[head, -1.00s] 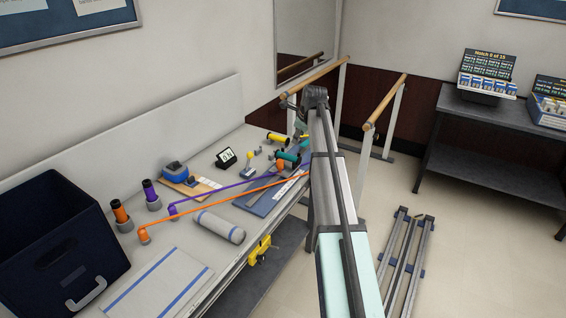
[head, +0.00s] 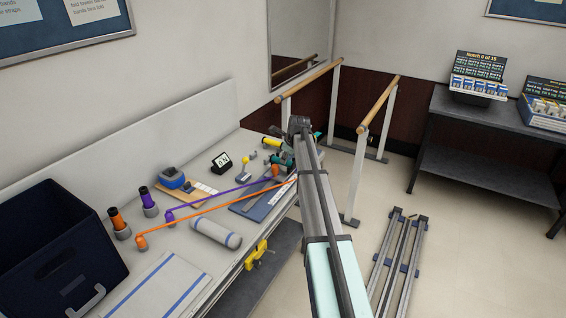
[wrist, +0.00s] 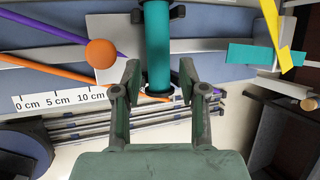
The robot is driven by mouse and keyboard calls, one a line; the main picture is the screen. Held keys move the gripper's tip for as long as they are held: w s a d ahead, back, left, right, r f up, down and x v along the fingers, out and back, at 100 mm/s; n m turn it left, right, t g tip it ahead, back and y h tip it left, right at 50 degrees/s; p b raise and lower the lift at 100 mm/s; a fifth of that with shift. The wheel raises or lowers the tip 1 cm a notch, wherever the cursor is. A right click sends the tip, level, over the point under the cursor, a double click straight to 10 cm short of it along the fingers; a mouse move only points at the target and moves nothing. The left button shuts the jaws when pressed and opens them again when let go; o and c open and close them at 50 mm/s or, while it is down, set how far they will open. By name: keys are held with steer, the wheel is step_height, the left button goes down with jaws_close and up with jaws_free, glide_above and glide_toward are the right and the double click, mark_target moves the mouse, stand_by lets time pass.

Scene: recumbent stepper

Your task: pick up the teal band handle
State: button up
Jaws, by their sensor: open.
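The teal band handle (wrist: 158,42) is a teal cylinder with dark ends, at the top centre of the wrist view. My gripper (wrist: 160,76) is open, with one finger on each side of the handle's lower part in that view. I see no clear contact, and I cannot tell how far the fingertips are above it. In the head view the teal handle (head: 280,159) shows at the far end of the bench, just left of my arm, which hides much of that spot.
An orange ball end (wrist: 101,53) with orange and purple bands lies left of the handle. A yellow piece (wrist: 271,25) and a flat teal strip (wrist: 266,54) are to its right. A dark blue bin (head: 58,247) stands at the bench's near left. Parallel bars (head: 372,105) stand beyond.

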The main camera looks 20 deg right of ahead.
steer(key=p+x, duration=0.1)
steer(key=x, duration=0.4)
steer(key=shift+a+p, duration=0.15)
steer(key=shift+p, duration=0.25)
jaws_close()
